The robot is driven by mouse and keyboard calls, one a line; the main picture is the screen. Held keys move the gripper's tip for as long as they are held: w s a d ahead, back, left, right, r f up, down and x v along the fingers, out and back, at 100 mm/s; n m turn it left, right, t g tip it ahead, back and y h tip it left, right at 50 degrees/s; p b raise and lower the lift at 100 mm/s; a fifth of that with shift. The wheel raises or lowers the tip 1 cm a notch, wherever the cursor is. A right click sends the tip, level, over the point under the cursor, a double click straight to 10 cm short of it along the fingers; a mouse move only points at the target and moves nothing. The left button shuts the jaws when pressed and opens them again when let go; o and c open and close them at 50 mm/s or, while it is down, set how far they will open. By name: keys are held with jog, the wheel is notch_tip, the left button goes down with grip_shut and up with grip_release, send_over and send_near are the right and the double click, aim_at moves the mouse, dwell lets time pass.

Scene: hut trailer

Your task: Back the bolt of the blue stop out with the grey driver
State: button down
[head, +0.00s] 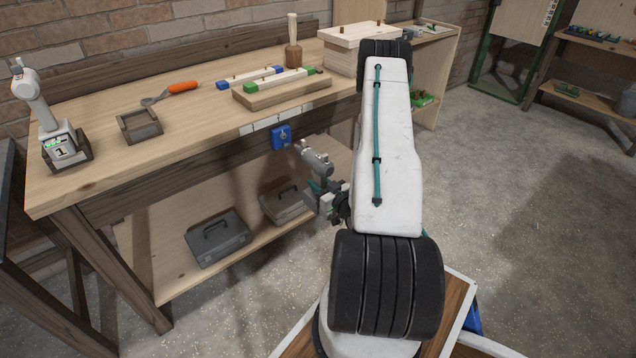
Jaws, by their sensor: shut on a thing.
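The blue stop (281,139) sits on the front edge of the wooden workbench, with its bolt (284,134) showing on its face. My gripper (323,184) is shut on the grey driver (317,160), in front of the bench and to the right of the stop. The driver is tilted, with its nose toward the upper left, close to the stop. A small gap seems to show between the nose and the bolt, but I cannot tell the depth. The fingertips are partly hidden by the driver and the wrist.
On the bench (200,125) are an empty tray (139,128), an orange-handled tool (172,92), blocks with blue and green ends (283,84), a mallet (293,52) and a white device (62,146). Grey toolboxes (217,240) stand on the lower shelf. The floor at right is clear.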

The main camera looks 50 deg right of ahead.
jog(key=shift+x, duration=2.8)
jog(key=shift+w+d, duration=0.15)
jog(key=shift+w, duration=0.05)
jog(key=shift+w, duration=0.35)
jog(key=shift+w+d, duration=0.1)
jog(key=shift+s+r, duration=0.25)
jog(key=shift+s, duration=0.1)
jog(key=shift+s+a+f, duration=0.2)
jog(key=shift+s, duration=0.3)
dwell(0.7)
jog(key=shift+w+d, duration=0.1)
jog(key=shift+w, duration=0.2)
dwell(1.0)
jog(key=shift+s, duration=0.1)
dwell(0.4)
